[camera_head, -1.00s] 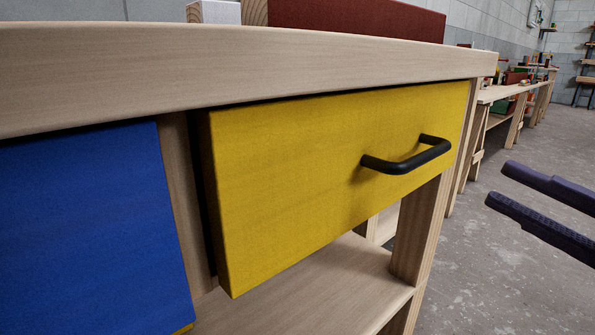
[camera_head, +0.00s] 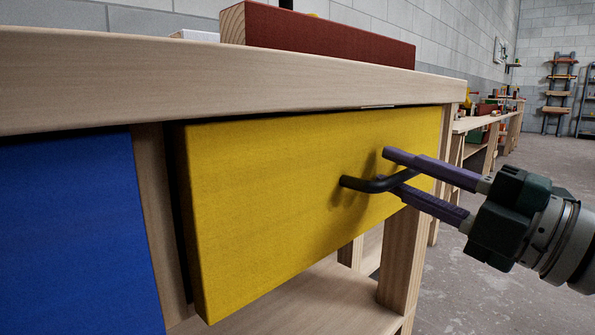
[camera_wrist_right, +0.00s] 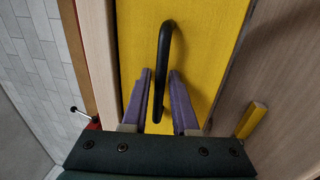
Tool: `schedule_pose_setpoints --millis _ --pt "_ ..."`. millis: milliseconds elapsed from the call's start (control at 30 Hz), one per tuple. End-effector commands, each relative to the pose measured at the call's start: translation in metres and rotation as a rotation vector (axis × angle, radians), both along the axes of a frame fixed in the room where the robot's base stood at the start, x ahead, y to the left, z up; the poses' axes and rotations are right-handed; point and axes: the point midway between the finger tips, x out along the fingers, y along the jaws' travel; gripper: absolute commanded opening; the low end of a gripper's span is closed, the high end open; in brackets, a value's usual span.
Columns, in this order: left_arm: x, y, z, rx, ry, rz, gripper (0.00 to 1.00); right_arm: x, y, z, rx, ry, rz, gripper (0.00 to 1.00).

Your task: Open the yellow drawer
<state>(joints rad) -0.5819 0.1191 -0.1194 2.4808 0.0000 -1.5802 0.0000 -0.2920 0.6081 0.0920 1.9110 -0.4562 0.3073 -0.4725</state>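The yellow drawer (camera_head: 290,200) is under the wooden workbench top; its front stands a little proud of the frame. Its black bar handle (camera_head: 357,184) is on the right part of the front. My right gripper (camera_head: 384,168) reaches in from the right, its purple fingers above and below the handle bar. In the right wrist view, the handle (camera_wrist_right: 164,40) passes between the two fingers (camera_wrist_right: 161,75), with gaps showing, so the gripper is open around it. The fingers hide part of the handle in the head view. My left gripper is not in view.
A blue panel (camera_head: 75,230) is left of the yellow drawer. A dark red block (camera_head: 320,38) lies on the workbench top (camera_head: 200,75). A bench leg (camera_head: 402,255) and lower shelf (camera_head: 290,305) are below. Floor at the right is open.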

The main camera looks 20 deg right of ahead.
Motion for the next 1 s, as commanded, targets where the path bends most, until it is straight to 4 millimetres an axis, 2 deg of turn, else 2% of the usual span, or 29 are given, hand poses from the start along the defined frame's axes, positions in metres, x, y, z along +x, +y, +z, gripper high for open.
schedule_pose_setpoints --millis 33,200,300,1000 --pt "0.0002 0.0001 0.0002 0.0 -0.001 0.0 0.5 -0.0001 0.0 0.0 0.0 0.0 0.0 0.27" --pt "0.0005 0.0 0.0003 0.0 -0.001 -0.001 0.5 -0.0003 -0.0001 -0.0002 0.0 0.0 0.0 0.08" --pt "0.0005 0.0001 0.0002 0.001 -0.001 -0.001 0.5 -0.0003 0.0 -0.0002 0.0 0.0 0.0 0.0" --pt "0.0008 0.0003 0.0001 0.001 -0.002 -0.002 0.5 -0.0004 0.0 -0.0003 0.0 0.0 0.001 0.0"
